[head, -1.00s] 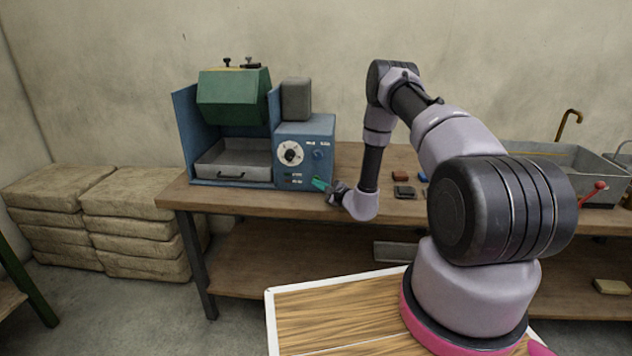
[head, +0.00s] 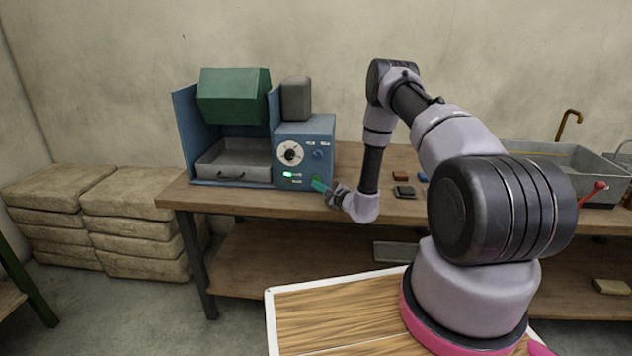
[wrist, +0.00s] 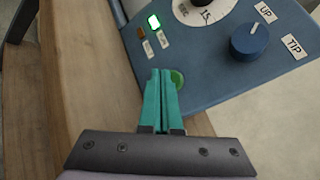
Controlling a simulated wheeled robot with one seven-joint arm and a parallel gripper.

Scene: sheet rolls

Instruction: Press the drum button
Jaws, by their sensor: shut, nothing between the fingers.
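The blue machine (head: 305,135) stands on the wooden bench, with a dial, a blue knob and labels on its front panel. A green button (wrist: 177,79) shows in the wrist view, partly hidden behind my gripper's fingertips. My gripper (wrist: 165,72) has teal fingers, shut with nothing between them. Its tips are at the button; whether they touch it I cannot tell. In the head view my gripper (head: 318,185) is at the panel's lower right. A green light (wrist: 154,21) glows on the panel and also shows in the head view (head: 288,174). The green drum (head: 233,96) sits above a grey tray.
The blue knob (wrist: 250,40) is right of my fingers, beside UP and TIP labels. The grey tray (head: 232,161) has a handle. Small blocks (head: 404,191) lie on the bench right of the machine. A metal basin (head: 560,170) is farther right.

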